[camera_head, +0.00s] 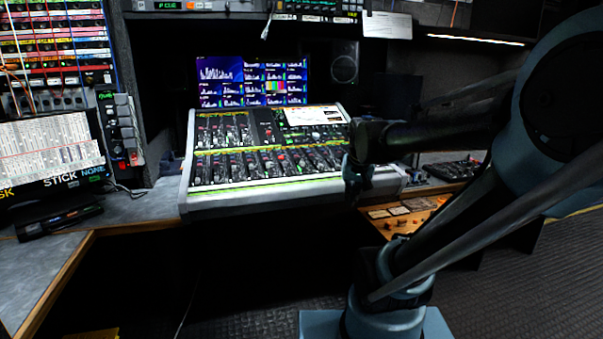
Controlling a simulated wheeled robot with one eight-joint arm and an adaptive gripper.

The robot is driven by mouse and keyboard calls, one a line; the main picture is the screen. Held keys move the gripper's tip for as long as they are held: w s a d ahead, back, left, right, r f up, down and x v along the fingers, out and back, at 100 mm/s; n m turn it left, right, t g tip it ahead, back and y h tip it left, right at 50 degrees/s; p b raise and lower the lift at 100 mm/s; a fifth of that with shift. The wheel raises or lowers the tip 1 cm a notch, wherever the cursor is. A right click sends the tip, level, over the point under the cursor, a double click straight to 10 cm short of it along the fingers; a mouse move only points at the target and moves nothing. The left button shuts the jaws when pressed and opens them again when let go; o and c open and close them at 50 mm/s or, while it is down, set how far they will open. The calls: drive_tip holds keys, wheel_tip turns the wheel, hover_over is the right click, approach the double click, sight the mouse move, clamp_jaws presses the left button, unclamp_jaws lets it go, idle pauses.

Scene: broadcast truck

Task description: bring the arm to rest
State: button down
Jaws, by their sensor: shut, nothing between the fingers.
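My gripper (357,178) hangs at the end of my dark arm, in front of the right part of the mixing console (183,192) as seen in the head view. Its fingers point down and look small and dark. They are shut with nothing held. My arm rises from its base at the lower right, bends at a large joint at the upper right, and reaches left to the gripper. I cannot tell from this one view how far the gripper is from the console.
A monitor (210,85) and a speaker (344,62) stand behind the console. A patch rack (52,45) and a screen (48,150) are at the left. The desk (140,207) has a wooden edge. A small panel (403,211) sits right. Dark floor (540,280) is open at lower right.

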drive_tip(key=s+d+f+g, duration=0.1)
drive_tip(key=s+f, duration=0.3)
drive_tip(key=s, duration=0.3)
drive_tip(key=s+d+f+n+g, duration=0.1)
drive_tip(key=s+d+f, duration=0.1)
drive_tip(key=s+f, duration=0.3)
drive_tip(key=shift+s+d, duration=0.3)
drive_tip(key=shift+s, duration=0.95)
